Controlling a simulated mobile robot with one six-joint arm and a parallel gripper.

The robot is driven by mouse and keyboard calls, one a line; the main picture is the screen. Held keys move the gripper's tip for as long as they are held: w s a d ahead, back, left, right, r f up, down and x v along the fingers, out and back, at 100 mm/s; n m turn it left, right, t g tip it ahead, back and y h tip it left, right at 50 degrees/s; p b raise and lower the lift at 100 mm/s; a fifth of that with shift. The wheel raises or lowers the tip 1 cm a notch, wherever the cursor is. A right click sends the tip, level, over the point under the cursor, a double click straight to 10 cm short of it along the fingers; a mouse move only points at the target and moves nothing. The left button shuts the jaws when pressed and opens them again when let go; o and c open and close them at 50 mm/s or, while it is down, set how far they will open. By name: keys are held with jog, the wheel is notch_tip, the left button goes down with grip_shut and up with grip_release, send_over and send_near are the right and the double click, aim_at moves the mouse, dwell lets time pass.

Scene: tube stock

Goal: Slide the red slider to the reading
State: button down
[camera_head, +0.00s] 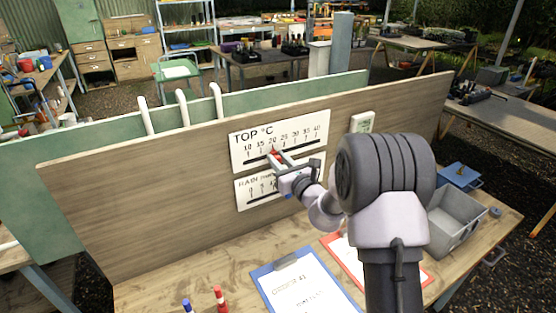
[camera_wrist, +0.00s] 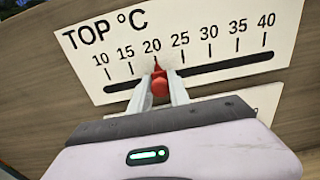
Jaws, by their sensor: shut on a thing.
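The red slider (camera_wrist: 159,82) sits in the black slot of the "TOP °C" scale board (camera_wrist: 225,60), its pointer at about the 20 mark in the wrist view. In the head view the scale board (camera_head: 300,133) is fixed on the upright wooden panel, and the slider (camera_head: 275,154) shows small at the fingertips. My gripper (camera_wrist: 160,88) is shut on the red slider, one finger on each side of its knob. In the head view my gripper (camera_head: 278,160) reaches the board from the right.
A second scale board, "RAIN" (camera_head: 243,191), is just below, partly hidden by my gripper. A blue clipboard (camera_head: 259,276), a red clipboard, markers (camera_head: 219,298) and a grey bin (camera_head: 459,222) are on the bench. A small white device (camera_head: 362,122) is on the panel.

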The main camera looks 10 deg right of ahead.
aim_at(284, 150)
jog(key=d, duration=0.2)
jog(key=w+d, duration=0.1)
jog(key=d, duration=0.1)
jog(key=shift+w, duration=0.1)
jog(key=c, duration=1.2)
grip_release()
jog(key=shift+a, duration=0.1)
jog(key=shift+c, duration=0.2)
jog(key=v, duration=1.7)
jog(key=shift+s, duration=0.2)
